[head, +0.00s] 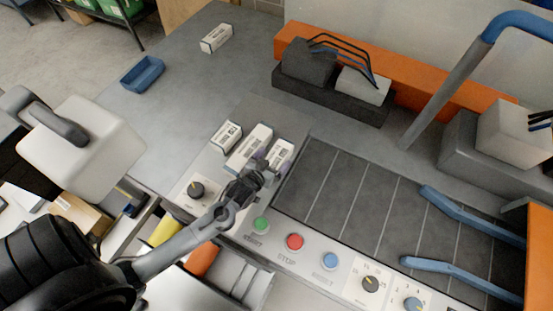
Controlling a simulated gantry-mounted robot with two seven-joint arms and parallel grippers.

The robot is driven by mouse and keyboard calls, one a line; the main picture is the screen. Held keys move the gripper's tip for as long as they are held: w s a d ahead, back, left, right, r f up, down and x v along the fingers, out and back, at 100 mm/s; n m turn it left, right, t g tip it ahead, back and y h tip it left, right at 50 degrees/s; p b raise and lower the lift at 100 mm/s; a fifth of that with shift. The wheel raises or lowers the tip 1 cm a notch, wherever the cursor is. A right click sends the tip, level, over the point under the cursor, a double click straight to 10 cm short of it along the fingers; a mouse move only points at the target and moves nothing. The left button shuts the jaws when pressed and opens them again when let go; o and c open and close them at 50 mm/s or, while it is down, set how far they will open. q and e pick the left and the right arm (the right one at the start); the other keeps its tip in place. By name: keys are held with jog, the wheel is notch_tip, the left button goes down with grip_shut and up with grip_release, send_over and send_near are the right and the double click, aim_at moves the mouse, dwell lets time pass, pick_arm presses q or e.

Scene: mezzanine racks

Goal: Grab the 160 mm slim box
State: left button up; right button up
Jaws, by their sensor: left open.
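Three white boxes with dark printed labels stand side by side on the grey surface: a left one (226,137), a larger middle one (247,148) and a right one (282,151). A fourth white box (217,38) lies apart at the back. I cannot read which one is the 160 mm slim box. My left gripper (265,172) is open at the near end of the middle and right boxes. It hides part of them, and I cannot tell whether it touches either. My right gripper is not in view.
A blue tray (143,73) sits at the back left. A control panel with green (261,225), red (295,242) and blue (329,261) buttons lies in front. A slatted belt (350,205) with blue guide rails (460,270) is on the right.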

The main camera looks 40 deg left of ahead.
pick_arm(q)
jog(key=shift+w+f, duration=0.25)
jog(key=shift+w, duration=0.25)
jog(key=shift+c, duration=0.4)
jog(key=c, duration=1.2)
jog(key=shift+r, duration=0.15)
